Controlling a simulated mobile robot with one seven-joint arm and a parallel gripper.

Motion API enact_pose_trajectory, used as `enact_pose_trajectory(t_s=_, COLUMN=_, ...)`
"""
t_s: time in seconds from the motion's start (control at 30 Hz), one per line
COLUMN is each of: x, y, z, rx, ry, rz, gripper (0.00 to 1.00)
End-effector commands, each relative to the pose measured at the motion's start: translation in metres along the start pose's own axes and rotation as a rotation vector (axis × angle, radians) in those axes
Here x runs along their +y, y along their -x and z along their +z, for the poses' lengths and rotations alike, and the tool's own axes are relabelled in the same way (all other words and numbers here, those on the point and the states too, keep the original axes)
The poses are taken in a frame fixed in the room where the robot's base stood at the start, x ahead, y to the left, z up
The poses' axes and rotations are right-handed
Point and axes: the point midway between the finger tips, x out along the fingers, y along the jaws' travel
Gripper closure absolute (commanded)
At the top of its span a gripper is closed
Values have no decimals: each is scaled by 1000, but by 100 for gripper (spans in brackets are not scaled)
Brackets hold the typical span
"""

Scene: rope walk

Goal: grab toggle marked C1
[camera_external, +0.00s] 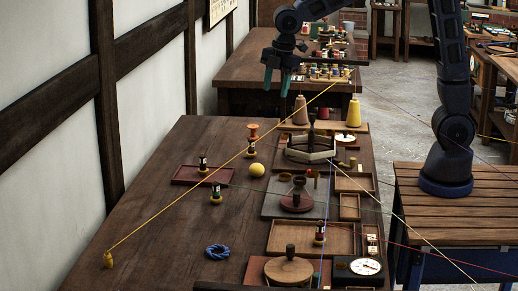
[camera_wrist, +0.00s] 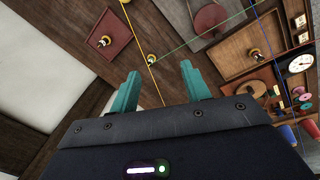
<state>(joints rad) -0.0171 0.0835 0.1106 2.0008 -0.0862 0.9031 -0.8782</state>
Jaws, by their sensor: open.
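Several dark toggles with pale labels and yellowish bases stand about; I cannot read C1 on any. In the external view one is by the red-brown tray (camera_external: 203,163), one on bare table in front of it (camera_external: 216,194), one behind it (camera_external: 252,147), and one in a wooden tray (camera_external: 319,232). The wrist view shows a toggle on the red-brown tray (camera_wrist: 103,41), another near the fingertips in the picture (camera_wrist: 152,59), and one in a wooden tray (camera_wrist: 258,56). My gripper (camera_external: 276,80) is open and empty, high above the table's far end; its teal fingers show in the wrist view (camera_wrist: 161,72).
A taut yellow cord (camera_external: 180,205) runs from a yellow weight (camera_external: 108,260) up across the table. Green, blue, white and red cords also cross. A yellow ball (camera_external: 257,170), blue rope ring (camera_external: 217,252) and dial (camera_external: 365,267) stand around. The table's left front is mostly clear.

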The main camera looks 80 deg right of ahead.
Motion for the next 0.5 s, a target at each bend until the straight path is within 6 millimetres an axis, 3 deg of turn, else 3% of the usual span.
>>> enact_pose_trajectory(t_s=0.5, x=66, y=-133, z=-87, rx=-13, ry=413, rz=-101, gripper=53)
